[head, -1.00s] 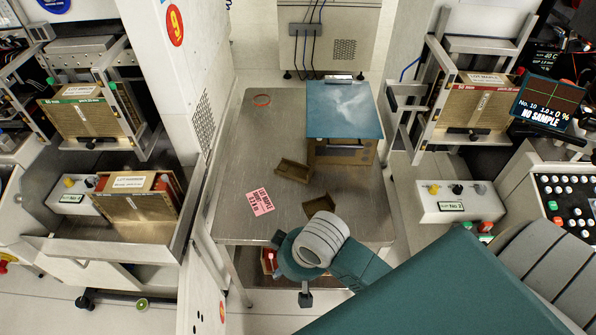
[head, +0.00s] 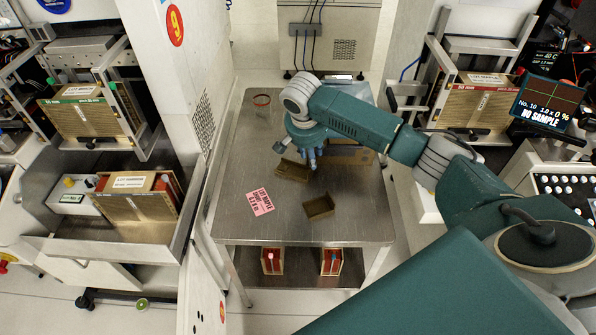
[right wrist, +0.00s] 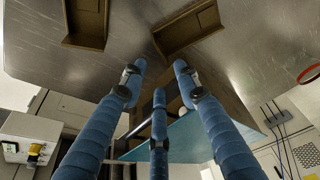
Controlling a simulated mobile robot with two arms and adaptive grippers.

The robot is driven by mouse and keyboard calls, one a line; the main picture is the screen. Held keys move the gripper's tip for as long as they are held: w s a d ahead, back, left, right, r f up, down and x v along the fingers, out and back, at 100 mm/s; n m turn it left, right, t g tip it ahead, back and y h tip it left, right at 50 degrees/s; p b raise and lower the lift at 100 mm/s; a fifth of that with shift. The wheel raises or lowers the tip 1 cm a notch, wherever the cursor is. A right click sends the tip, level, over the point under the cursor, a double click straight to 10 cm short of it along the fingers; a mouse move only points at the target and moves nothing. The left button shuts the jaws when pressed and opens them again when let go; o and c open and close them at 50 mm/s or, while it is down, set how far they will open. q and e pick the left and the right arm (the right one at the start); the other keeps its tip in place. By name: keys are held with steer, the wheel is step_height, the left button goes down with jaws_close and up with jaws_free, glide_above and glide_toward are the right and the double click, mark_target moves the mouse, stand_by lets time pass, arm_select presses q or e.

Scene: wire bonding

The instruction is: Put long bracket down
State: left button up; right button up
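Two brown brackets lie on the steel table: a rear one (head: 291,170) and a front one (head: 319,207). Both also show in the right wrist view, the rear one at top centre (right wrist: 188,30) and the front one at top left (right wrist: 87,20). I cannot tell which is the long bracket. My right gripper (head: 312,160) hangs over the table beside the rear bracket. In the right wrist view its blue fingers (right wrist: 158,82) are spread with nothing between them. My left gripper is not in view.
A brown box with a teal top (head: 346,92) stands behind my right arm, partly hidden. A pink label (head: 260,202) and a red ring (head: 262,100) lie on the table (head: 240,150). Red-fronted boxes (head: 272,260) sit on the shelf below.

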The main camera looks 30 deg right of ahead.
steer(key=x, duration=0.3)
steer(key=shift+f, duration=0.15)
step_height(320, 180, down, 4)
steer(key=shift+w+f, duration=0.1)
steer(key=shift+w, duration=0.05)
steer(key=shift+w+d+f, duration=0.15)
steer(key=shift+d+f, duration=0.05)
steer(key=shift+f, duration=0.35)
jaws_close()
